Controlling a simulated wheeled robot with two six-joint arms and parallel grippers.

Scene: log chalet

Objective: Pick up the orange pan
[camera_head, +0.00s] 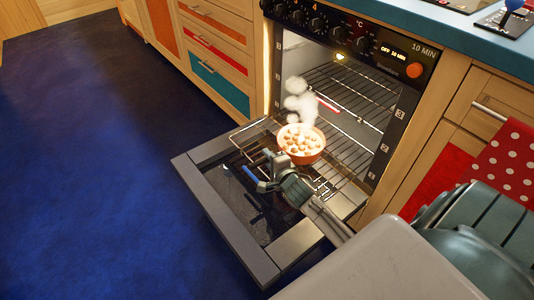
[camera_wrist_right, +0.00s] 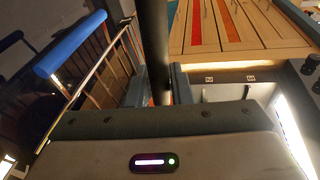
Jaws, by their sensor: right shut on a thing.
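The orange pan (camera_head: 302,156), holding several round pieces of food, sits over the pulled-out wire rack of the open oven. White steam rises from it. My right gripper (camera_head: 270,172) is right beside the pan, on its lower-left side. In the right wrist view my right gripper (camera_wrist_right: 158,88) is shut around a dark bar (camera_wrist_right: 153,40), which seems to be the pan's handle. The pan's body cannot be made out there, and its join with the bar is hidden. I cannot tell whether the pan is clear of the rack. My left gripper is in neither view.
The oven door (camera_head: 224,220) is folded down below the rack. The rack's blue handle (camera_wrist_right: 70,48) is close to my right gripper. A second rack with a red handle (camera_head: 326,103) is inside the oven. Blue floor (camera_head: 90,180) is clear on the left.

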